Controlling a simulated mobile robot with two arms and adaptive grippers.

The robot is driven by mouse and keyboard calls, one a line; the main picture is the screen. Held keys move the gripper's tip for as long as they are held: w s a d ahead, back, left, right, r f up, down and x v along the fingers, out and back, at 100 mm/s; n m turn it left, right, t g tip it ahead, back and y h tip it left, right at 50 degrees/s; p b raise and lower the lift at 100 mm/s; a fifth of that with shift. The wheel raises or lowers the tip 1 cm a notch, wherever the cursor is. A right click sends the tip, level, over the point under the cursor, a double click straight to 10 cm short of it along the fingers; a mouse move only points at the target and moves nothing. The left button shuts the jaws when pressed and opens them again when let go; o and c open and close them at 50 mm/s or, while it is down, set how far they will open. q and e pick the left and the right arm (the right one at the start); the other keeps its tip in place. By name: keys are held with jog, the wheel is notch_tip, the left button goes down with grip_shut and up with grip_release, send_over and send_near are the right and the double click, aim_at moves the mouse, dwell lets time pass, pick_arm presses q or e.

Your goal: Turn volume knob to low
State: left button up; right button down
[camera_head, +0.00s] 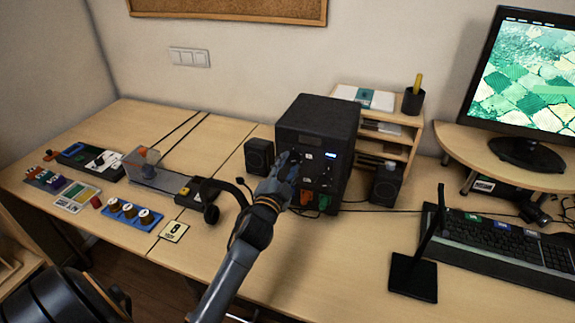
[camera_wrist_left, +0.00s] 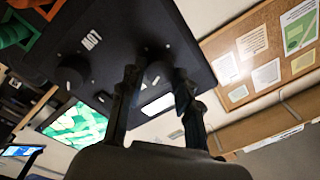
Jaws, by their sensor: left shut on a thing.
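A black box-shaped unit (camera_head: 318,118) stands at the back middle of the desk. Its front panel has dark knobs, white labels and a small lit display (camera_head: 331,155). My left gripper (camera_head: 288,165) reaches the upper left of this panel and is shut on a dark knob, which its fingers largely hide. In the left wrist view the gripper (camera_wrist_left: 155,90) has one finger on each side of this knob (camera_wrist_left: 155,55). A second dark knob (camera_wrist_left: 70,76) sits beside it on the panel, untouched. I cannot read which label marks volume. My right gripper is out of view.
Small black speakers (camera_head: 259,156) (camera_head: 386,185) flank the unit. Orange and green plugs (camera_head: 306,197) sit low on its front. A headset (camera_head: 211,212) lies left of my arm. A black stand (camera_head: 413,275) and keyboard (camera_head: 490,240) are right. The desk front centre is clear.

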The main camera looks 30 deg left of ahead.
pick_arm(q)
jog(key=shift+n, duration=0.6)
jog(key=o, duration=1.2)
jog(key=shift+c, duration=0.2)
jog(key=v, duration=1.2)
